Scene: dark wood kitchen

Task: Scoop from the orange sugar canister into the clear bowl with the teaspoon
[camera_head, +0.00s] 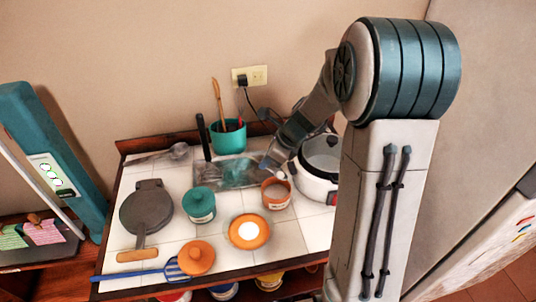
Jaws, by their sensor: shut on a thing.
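The orange sugar canister (276,196) stands open on the white tiled counter, right of centre, with pale content in its mouth. My gripper (268,164) is low over the canister's back left side. It is shut on the teaspoon, which is too small and blurred to make out clearly; I cannot tell whether its tip is inside the canister. A round dish (232,232) with an orange look and a white patch in its middle stands in front and left of the canister. It may be the clear bowl, but I cannot tell its material.
A teal canister (201,207), an orange lid (196,258), a blue spatula (135,276) and a dark waffle iron (146,206) lie left. A teal utensil pot (229,136) stands behind. A white cooker (318,180) stands close right of the canister.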

